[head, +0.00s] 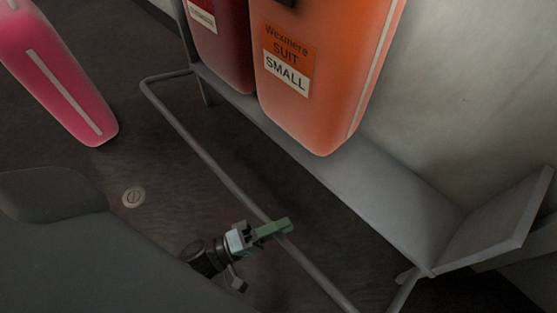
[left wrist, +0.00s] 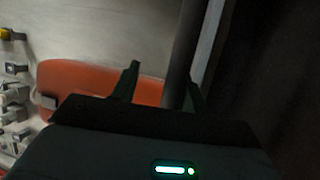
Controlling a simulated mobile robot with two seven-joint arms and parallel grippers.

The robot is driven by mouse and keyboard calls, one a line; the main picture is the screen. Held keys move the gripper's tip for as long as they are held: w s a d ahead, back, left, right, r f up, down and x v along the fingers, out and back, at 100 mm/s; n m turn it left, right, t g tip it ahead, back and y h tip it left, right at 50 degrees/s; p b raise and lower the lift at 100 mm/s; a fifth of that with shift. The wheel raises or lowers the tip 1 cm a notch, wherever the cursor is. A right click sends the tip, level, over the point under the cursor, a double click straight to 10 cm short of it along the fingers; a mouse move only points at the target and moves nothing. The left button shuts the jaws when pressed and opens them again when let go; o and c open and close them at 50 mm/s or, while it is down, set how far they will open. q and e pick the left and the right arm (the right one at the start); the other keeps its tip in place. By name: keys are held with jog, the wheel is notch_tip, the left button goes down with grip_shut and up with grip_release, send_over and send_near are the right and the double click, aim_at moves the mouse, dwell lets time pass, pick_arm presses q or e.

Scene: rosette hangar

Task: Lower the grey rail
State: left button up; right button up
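The grey rail (head: 218,168) is a bent tube loop in front of the grey bench, running from upper left to the bottom of the head view. My left gripper (head: 275,230) is at its lower part, and its green fingers cover a short stretch of it. In the left wrist view the two fingers of my left gripper (left wrist: 164,88) are apart. A dark bar, which looks like the rail (left wrist: 181,50), runs up between them, nearer the right finger. I cannot tell whether they touch it. My right gripper is not in view.
A grey bench (head: 375,195) with an upturned end panel (head: 495,225) runs along the wall. An orange suit case (head: 325,75) and a dark red one (head: 222,45) stand above it. A pink case (head: 60,75) is at the left. The dark floor between is open.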

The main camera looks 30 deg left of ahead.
pick_arm(q)
jog(key=p+v, duration=0.1)
jog(key=v, duration=0.7)
jog(key=shift+p, duration=0.4)
jog(key=shift+d, duration=0.1)
